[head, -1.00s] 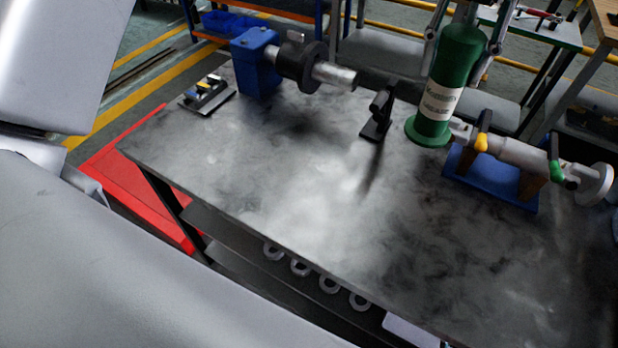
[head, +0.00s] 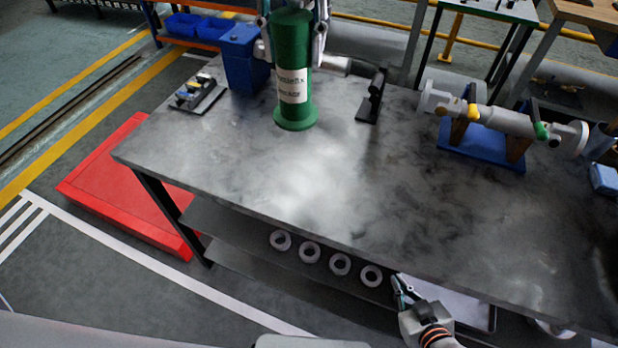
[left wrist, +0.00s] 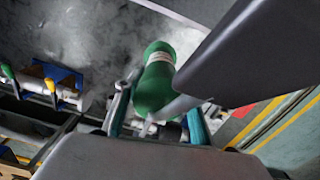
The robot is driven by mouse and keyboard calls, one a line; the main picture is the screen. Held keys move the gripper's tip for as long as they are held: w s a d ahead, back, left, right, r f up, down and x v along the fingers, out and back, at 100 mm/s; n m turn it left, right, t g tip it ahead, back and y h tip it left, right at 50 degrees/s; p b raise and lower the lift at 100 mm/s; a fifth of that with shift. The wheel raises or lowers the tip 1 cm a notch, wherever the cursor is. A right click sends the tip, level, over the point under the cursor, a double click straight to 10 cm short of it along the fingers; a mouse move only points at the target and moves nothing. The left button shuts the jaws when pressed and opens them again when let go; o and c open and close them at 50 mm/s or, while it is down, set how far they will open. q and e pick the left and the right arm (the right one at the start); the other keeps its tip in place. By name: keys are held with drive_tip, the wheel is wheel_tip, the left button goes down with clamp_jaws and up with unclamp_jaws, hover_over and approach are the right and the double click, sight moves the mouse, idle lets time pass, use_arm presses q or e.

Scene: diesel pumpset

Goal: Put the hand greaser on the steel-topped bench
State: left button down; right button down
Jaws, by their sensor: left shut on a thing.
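The hand greaser (head: 293,65), a green cylinder with a flared foot and a white label, is upright over the left part of the steel-topped bench (head: 240,165). My left gripper (head: 292,15) is shut on its upper part from above, partly cut by the top edge. In the left wrist view the green greaser (left wrist: 156,82) is between the two fingers (left wrist: 160,118). I cannot tell whether its foot touches the bench top. My right gripper (head: 403,290) is low at the bench's front edge, apart from the greaser; its opening is unclear.
On the bench, a blue block (head: 243,62) with a shaft stands behind the greaser, a small tool plate (head: 199,95) to the left, a black stand (head: 372,98) and a valve assembly (head: 495,125) to the right. Rings (head: 310,252) lie on the shelf below. The bench's front middle is clear.

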sight(296, 119)
use_arm(q)
drive_tip(key=shift+a+f, duration=0.1)
drive_tip(key=shift+f, duration=0.2)
wheel_tip(296, 119, down, 14)
drive_tip(key=shift+b, duration=0.8)
wheel_tip(296, 119, down, 5)
drive_tip(key=shift+f, duration=0.2)
drive_tip(key=c, duration=1.3)
unclamp_jaws()
drive_tip(key=shift+f, duration=0.1)
drive_tip(key=shift+o, duration=0.2)
